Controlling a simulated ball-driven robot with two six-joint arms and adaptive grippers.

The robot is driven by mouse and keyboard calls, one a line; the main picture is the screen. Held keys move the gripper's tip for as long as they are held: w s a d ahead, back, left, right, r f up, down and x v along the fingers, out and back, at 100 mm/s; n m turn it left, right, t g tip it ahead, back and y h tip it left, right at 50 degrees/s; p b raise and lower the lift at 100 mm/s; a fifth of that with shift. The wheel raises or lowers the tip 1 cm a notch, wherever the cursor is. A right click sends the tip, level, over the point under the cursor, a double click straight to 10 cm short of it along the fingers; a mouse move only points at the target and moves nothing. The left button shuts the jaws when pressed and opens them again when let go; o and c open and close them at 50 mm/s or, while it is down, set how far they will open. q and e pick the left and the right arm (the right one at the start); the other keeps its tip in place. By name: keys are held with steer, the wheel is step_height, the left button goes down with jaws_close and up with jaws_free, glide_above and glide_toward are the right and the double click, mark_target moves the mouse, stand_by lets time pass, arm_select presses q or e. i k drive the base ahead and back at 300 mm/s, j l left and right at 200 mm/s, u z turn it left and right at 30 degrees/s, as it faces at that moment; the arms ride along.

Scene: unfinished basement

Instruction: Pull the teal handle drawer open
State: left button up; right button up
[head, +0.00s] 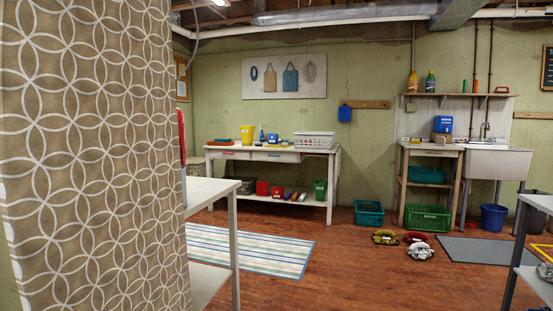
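A long white workbench (333,160) stands against the far green wall, left of the middle in the head view. Small drawer fronts (276,157) run under its top, with small coloured handles on them. The handles are too small at this distance for me to tell surely which one is teal. The drawers look shut. Neither of my grippers is in view.
A patterned curtain (90,150) fills the near left, beside a white shelf unit (232,195). A striped rug (255,249) lies before the workbench. Shoe-like items (420,250), a teal crate (369,213) and a green crate (427,218) stand right. The middle floor is open.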

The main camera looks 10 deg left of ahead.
mark_target(293, 157)
steer(key=i+z, duration=0.4)
steer(key=i+u, duration=0.1)
steer(key=i, duration=1.05)
steer(key=i+u, duration=0.15)
steer(key=i, duration=1)
steer(key=i+u, duration=0.1)
steer(key=i, duration=0.35)
steer(key=i+l, duration=0.15)
steer(key=i, duration=0.35)
steer(key=i+u, duration=0.15)
steer(key=i, duration=0.3)
steer(key=i+l+u, duration=0.1)
steer(key=i, duration=0.35)
steer(key=i+l, duration=0.25)
steer(key=i, duration=0.2)
steer(key=u, duration=0.05)
